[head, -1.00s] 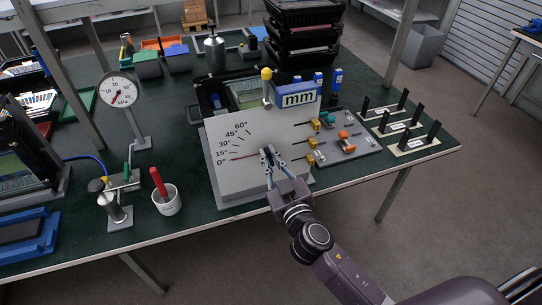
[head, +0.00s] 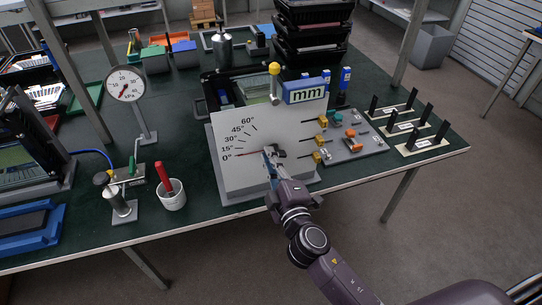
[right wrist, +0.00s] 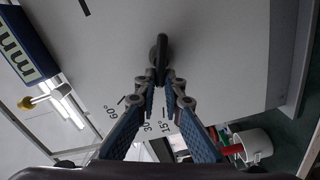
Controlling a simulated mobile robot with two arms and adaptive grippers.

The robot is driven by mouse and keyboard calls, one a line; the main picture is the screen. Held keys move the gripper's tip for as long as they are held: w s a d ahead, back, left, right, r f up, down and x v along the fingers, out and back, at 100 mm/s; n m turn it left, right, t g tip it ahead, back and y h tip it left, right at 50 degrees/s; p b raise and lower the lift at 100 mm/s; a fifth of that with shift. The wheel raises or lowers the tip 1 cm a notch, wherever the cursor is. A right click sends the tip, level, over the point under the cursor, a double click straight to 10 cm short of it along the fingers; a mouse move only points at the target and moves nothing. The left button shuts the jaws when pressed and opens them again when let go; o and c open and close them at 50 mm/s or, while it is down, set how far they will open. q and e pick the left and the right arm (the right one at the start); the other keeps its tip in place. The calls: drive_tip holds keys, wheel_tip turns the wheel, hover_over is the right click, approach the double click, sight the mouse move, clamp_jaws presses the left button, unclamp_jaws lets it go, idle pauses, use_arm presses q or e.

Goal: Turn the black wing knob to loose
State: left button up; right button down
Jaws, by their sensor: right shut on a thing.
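The black wing knob (head: 278,151) sits on the front of a light grey panel (head: 238,182) with printed angle marks from 0° to 60°. A thin red pointer line (head: 250,153) lies close to the 0° and 15° marks. My right gripper (head: 268,154) reaches the panel from the front. In the right wrist view its fingertips (right wrist: 161,80) are closed on the near end of the knob's wing (right wrist: 161,52). The fingers hide part of the knob. My left gripper is not in view.
A blue "mm" display (head: 305,92) and a yellow-topped post (head: 274,83) stand behind the panel. A plate with orange and teal clamps (head: 352,138) lies to the right. A white cup (head: 172,197) and round gauge (head: 125,84) stand left.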

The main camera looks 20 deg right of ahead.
drive_tip(key=shift+f+n, duration=0.3)
drive_tip(key=shift+n, duration=1.1)
drive_tip(key=shift+f+n, duration=0.3)
drive_tip(key=shift+n, duration=1.1)
drive_tip(key=shift+f+n, duration=0.3)
drive_tip(key=shift+n, duration=1.1)
drive_tip(key=c, duration=2)
unclamp_jaws()
drive_tip(key=shift+c, duration=0.2)
drive_tip(key=s, duration=1.2)
drive_tip(key=shift+d, duration=0.2)
drive_tip(key=shift+f, duration=0.1)
